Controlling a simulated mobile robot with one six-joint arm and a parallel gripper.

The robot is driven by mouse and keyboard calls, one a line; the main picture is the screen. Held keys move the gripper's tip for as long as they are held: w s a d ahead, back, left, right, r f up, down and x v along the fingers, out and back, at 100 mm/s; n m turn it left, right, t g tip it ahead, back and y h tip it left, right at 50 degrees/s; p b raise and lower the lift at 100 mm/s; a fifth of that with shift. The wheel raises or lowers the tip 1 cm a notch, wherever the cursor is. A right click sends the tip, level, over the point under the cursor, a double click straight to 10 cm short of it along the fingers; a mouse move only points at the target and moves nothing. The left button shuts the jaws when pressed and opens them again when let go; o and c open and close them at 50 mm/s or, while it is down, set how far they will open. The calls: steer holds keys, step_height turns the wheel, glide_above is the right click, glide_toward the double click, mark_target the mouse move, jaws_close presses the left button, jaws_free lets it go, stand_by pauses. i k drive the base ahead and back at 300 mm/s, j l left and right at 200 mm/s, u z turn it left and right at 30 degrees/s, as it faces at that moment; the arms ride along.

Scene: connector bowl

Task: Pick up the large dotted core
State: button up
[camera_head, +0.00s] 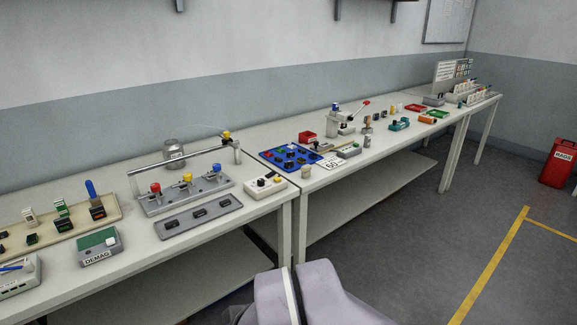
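I cannot make out a large dotted core for sure; the small parts on the benches are too small to show dots. A grey metal cylinder (174,148) with a label stands at the back of the near bench. A blue tray (268,157) with several small dark and coloured parts lies at the left end of the far bench. A grey plate (198,227) with several dark parts lies on the near bench. My gripper is not clearly in view; only light grey parts of my own body show at the bottom middle.
The near bench (135,195) and the far bench (330,190) stand end to end along the wall, holding several devices. A green-topped box (99,245) sits near the front edge. A red bin (557,165) stands at right. The floor (420,250) in front is clear, with yellow lines.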

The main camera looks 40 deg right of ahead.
mark_target(290, 163)
steer(key=i+l+z, duration=0.25)
steer(key=l+z, duration=0.25)
steer(key=i+l+z, duration=0.3)
steer(key=z, duration=0.2)
